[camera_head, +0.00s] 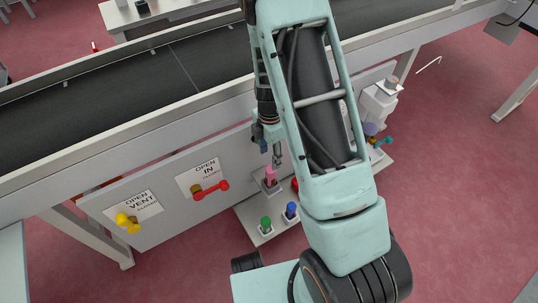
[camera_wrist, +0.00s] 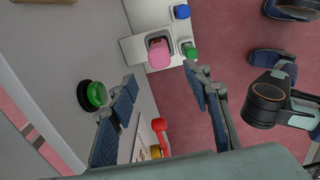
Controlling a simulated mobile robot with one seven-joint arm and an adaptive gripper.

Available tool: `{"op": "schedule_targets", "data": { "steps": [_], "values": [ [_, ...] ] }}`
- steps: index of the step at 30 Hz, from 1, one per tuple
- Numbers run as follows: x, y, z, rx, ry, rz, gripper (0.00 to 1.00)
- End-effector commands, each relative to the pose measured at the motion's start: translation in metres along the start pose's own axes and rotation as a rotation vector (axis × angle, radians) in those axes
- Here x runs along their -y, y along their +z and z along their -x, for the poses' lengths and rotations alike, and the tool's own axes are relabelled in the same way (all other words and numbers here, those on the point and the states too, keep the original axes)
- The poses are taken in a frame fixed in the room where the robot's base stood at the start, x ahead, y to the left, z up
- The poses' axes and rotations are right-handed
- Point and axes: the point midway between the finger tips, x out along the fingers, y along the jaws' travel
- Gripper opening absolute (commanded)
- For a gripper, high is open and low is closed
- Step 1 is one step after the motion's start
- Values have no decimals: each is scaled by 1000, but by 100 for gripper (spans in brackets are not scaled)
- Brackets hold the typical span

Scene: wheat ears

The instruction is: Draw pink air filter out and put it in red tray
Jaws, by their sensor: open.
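The pink air filter (camera_head: 270,176) stands in a grey square holder on a white shelf (camera_head: 248,216) below the panel. In the wrist view the pink filter (camera_wrist: 158,53) shows its rounded pink end, just beyond and between the fingertips. My gripper (camera_head: 272,151) is open above the filter, its fingers spread and empty in the wrist view (camera_wrist: 160,78). The filter appears apart from both fingers. A small red patch (camera_head: 295,185) shows beside my arm, mostly hidden; I cannot tell whether it is the red tray. No red tray is clearly visible.
Green (camera_head: 266,224) and blue (camera_head: 291,211) pieces stand in holders near the filter. The panel bears a red handle (camera_head: 211,190) and a yellow knob (camera_head: 127,222). A green button (camera_wrist: 93,95) lies left of my fingers. A conveyor (camera_head: 150,75) runs behind.

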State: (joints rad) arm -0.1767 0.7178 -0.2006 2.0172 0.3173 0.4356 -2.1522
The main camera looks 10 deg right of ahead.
Motion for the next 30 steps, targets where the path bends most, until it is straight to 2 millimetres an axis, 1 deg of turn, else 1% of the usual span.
{"op": "schedule_targets", "data": {
  "steps": [5,12,15,18,21,30],
  "values": [
    [1,0,-28,0,-4,-2,45],
    [1,0,-71,0,-3,-3,45],
    [0,0,-85,1,-2,-3,45],
    [0,0,-95,1,-2,-3,45],
    [0,0,-100,0,-1,-3,45],
    [0,0,-102,1,0,-2,45]
  ]
}}
